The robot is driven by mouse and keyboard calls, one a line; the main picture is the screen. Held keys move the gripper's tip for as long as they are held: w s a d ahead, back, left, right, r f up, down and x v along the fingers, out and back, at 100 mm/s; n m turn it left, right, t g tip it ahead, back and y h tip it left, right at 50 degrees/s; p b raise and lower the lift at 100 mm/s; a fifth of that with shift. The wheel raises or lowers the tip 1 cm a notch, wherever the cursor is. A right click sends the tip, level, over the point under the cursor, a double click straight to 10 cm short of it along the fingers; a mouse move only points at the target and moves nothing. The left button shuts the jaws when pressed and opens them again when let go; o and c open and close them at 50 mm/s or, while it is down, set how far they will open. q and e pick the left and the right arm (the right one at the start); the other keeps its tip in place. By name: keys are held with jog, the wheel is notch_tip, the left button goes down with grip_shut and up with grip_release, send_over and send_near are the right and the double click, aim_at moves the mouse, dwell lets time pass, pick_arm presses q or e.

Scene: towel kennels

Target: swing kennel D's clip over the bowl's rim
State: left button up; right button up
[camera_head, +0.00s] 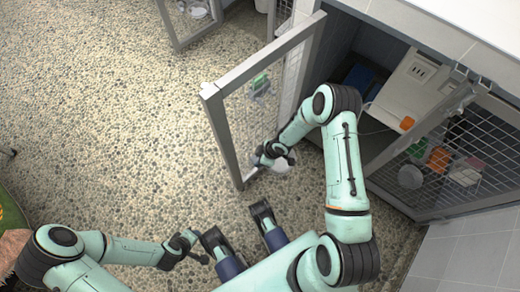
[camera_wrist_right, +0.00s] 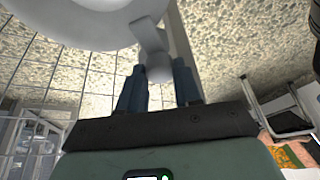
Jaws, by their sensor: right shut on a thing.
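A pale bowl (camera_head: 284,163) hangs at the inner side of the open kennel door (camera_head: 222,125), by its lower part. My right gripper (camera_head: 268,157) is at it, partly hidden by my own arm. In the right wrist view the bowl (camera_wrist_right: 75,14) fills the upper left. The grey clip (camera_wrist_right: 150,38) lies against its rim, with a rounded end (camera_wrist_right: 158,68) between the fingers of my right gripper (camera_wrist_right: 158,88), which is shut on it. Whether the clip hooks over the rim I cannot tell. My left gripper (camera_head: 194,247) is open and empty, low over the floor, away from the door.
A second mesh door (camera_head: 455,150) stands at the right, with orange and white items behind it. A green thing (camera_head: 259,84) shows at the open door. Another kennel door (camera_head: 190,20) is at the top. The pebbled floor (camera_head: 90,110) is clear on the left.

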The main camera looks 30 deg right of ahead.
pick_arm(q)
jog(key=shift+s+d+r, duration=0.2)
jog(key=shift+s+r, duration=0.05)
jog(key=shift+s, duration=0.1)
pick_arm(e)
jog(key=shift+d+n+g, duration=0.1)
jog(key=shift+n+g, duration=0.2)
jog(key=shift+n, duration=0.7)
jog(key=shift+y, duration=0.3)
jog(key=o, duration=1)
jog(key=shift+o, duration=0.2)
pick_arm(q)
jog(key=s+d+r+g+h+p, duration=0.1)
jog(key=s+d+r+g+p, duration=0.1)
jog(key=s+d+r+p, duration=0.1)
jog(key=s+r+p, duration=0.1)
jog(key=s+r, duration=0.1)
jog(key=s, duration=0.1)
jog(key=shift+s+r+m+p, duration=0.15)
jog(key=shift+s+m+p, duration=0.15)
jog(key=shift+s+p, duration=0.1)
pick_arm(e)
jog(key=v, duration=1.3)
jog(key=shift+r, duration=0.25)
jog(key=shift+w, duration=0.1)
